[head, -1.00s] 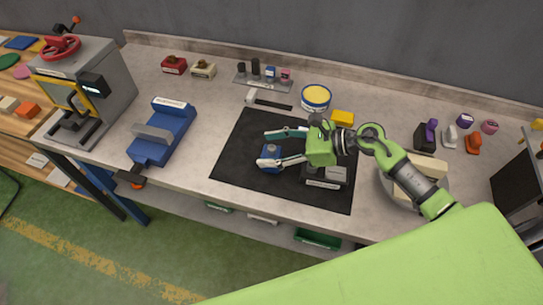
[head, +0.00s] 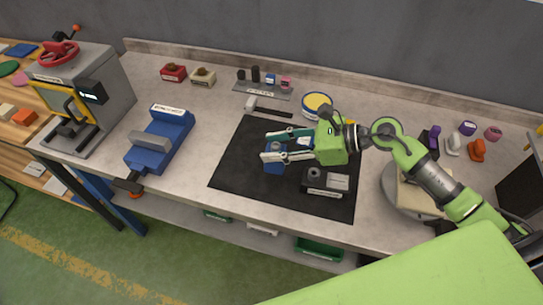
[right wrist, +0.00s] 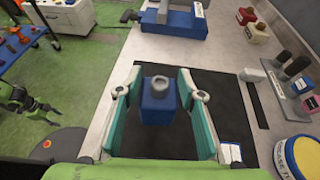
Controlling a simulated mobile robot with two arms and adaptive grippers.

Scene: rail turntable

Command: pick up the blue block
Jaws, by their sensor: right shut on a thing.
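The blue block (head: 275,164), with a grey ring-shaped knob on top, is upright between the fingers of my right gripper (head: 266,147). The right gripper is shut on it. In the right wrist view the block (right wrist: 158,106) sits between the two green-and-white fingers, with the black mat (right wrist: 222,100) behind it. The block is over the left-middle part of the mat (head: 245,180) in the head view. I cannot tell how far its base is above the mat.
A grey fixture (head: 326,183) stands on the mat just right of the block. A blue vise (head: 160,143) is at left, a grey press (head: 90,100) beyond it. A yellow-lidded tin (head: 316,105) and a small rack (head: 262,88) stand behind. The counter between vise and mat is clear.

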